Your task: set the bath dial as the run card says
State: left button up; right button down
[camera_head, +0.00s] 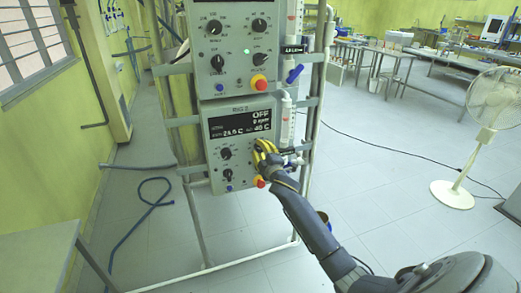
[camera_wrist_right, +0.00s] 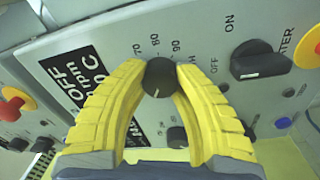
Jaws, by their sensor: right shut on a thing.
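My right gripper (camera_head: 262,152) reaches the right side of the lower control box (camera_head: 237,182). In the right wrist view, the yellow fingers of my right gripper (camera_wrist_right: 158,82) are shut on a round black dial (camera_wrist_right: 159,78). Scale numbers 70, 80 and 90 show beside this dial; its pointer setting is hard to tell. In the head view my fingers hide the dial. The box display (camera_head: 240,124) reads OFF, 0 rpm, about 24 C and 40 C. No run card can be made out. My left gripper is out of view.
The right wrist view shows a black ON/OFF heater knob (camera_wrist_right: 258,63) near the dial. A red and yellow stop button (camera_head: 260,182) is below my gripper in the head view. A similar control box (camera_head: 236,48) sits above. A white fan (camera_head: 492,105) stands far right.

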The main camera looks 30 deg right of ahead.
dwell(0.5)
jog(key=c, duration=0.9)
grip_release()
jog(key=v, duration=1.2)
jog(key=shift+a, duration=0.1)
